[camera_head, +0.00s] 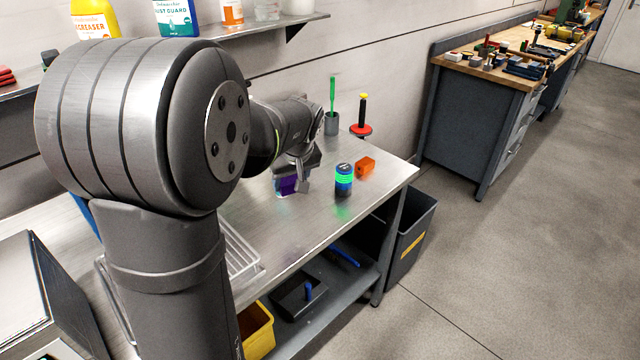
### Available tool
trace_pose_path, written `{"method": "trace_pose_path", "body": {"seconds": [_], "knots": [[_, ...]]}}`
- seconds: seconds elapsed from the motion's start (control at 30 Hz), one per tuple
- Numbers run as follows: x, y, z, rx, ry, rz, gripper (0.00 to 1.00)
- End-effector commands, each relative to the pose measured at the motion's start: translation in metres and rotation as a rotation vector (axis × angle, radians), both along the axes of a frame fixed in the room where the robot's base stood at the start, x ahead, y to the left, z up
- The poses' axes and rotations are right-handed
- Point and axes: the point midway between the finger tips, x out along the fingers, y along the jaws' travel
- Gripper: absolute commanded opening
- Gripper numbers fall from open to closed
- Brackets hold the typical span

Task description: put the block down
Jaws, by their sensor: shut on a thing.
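A purple block (287,185) is at my gripper (292,180), over the metal table (310,228). The gripper is shut on the block, and the gripper and arm partly cover it. The block is low, close to the tabletop; I cannot tell whether it touches the surface.
A dark can with a green band (344,180) and an orange block (365,166) stand to the right of the gripper. Behind are a grey cup (331,124) with a green stick and a red-and-black tool with a yellow top (361,128). The tabletop's front is clear.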

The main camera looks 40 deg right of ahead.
Motion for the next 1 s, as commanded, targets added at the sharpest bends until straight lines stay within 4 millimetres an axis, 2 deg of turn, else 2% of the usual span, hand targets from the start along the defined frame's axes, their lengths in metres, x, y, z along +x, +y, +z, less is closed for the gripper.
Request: {"method": "trace_pose_path", "body": {"seconds": [0.03, 0.2, 0.33, 0.5, 0.57, 0.67, 1.0], "knots": [[-0.018, -0.015, -0.003, 0.0, -0.003, -0.023, 0.27], [-0.066, -0.049, -0.011, -0.005, -0.013, -0.063, 0.27], [-0.093, -0.065, -0.016, -0.01, -0.018, -0.082, 0.27], [-0.109, -0.074, -0.019, -0.014, -0.021, -0.094, 0.27], [-0.107, -0.074, -0.022, -0.014, -0.021, -0.094, 0.27], [-0.092, -0.072, -0.032, -0.013, -0.022, -0.091, 0.27], [-0.017, -0.063, -0.076, -0.014, -0.021, -0.09, 0.27]]}}
